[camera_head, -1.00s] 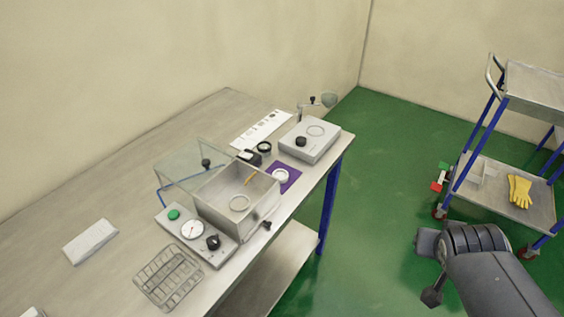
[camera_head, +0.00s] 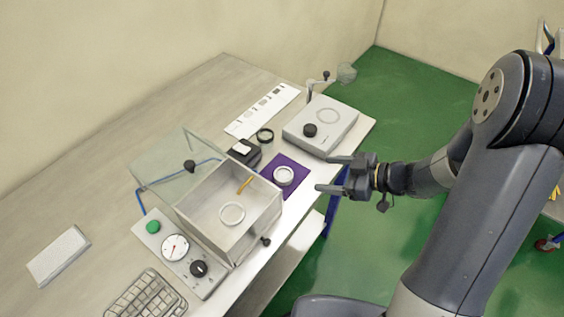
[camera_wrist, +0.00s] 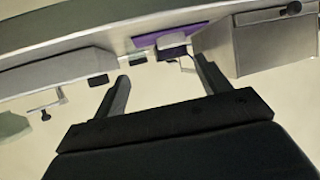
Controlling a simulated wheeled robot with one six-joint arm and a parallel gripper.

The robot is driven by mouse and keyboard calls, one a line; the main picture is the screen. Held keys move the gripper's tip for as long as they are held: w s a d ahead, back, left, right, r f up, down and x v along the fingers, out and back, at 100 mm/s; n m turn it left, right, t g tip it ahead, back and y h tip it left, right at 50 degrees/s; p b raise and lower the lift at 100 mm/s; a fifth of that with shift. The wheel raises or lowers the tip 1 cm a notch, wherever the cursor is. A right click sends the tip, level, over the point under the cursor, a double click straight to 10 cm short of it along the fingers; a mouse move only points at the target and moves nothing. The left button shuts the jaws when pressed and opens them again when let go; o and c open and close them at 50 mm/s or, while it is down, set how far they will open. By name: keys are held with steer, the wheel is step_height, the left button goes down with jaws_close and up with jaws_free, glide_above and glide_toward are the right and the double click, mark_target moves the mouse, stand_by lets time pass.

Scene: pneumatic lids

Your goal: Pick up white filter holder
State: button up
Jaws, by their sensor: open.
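The white filter holder (camera_head: 284,175) is a small round white piece lying on a purple mat (camera_head: 296,166) near the table's front edge. My gripper (camera_head: 323,173) is to the right of the mat, open and empty, with its two fingers pointing left toward the holder and apart from it. In the wrist view the open fingers (camera_wrist: 161,68) show with the purple mat (camera_wrist: 165,37) beyond them.
An open clear-lidded metal box (camera_head: 249,217) with a white ring inside stands left of the mat. A grey device (camera_head: 340,143) with a black knob stands behind and right.

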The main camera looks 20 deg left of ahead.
steer(key=shift+s+a+f+g+y, duration=0.3)
steer(key=shift+s+a+g, duration=0.1)
steer(key=shift+a, duration=0.15)
glide_toward(277, 174)
steer(key=shift+w+a+f, duration=0.2)
steer(key=shift+a+f, duration=0.3)
steer(key=x, duration=0.1)
steer(key=p+x, duration=0.1)
steer(key=x, duration=0.2)
steer(key=shift+s+a+r, duration=0.15)
steer(key=shift+a+r, duration=0.1)
steer(key=shift+a, duration=0.15)
steer(key=shift+a+f, duration=0.2)
steer(key=shift+a, duration=0.15)
steer(key=shift+c, duration=0.4)
steer(key=c, duration=1)
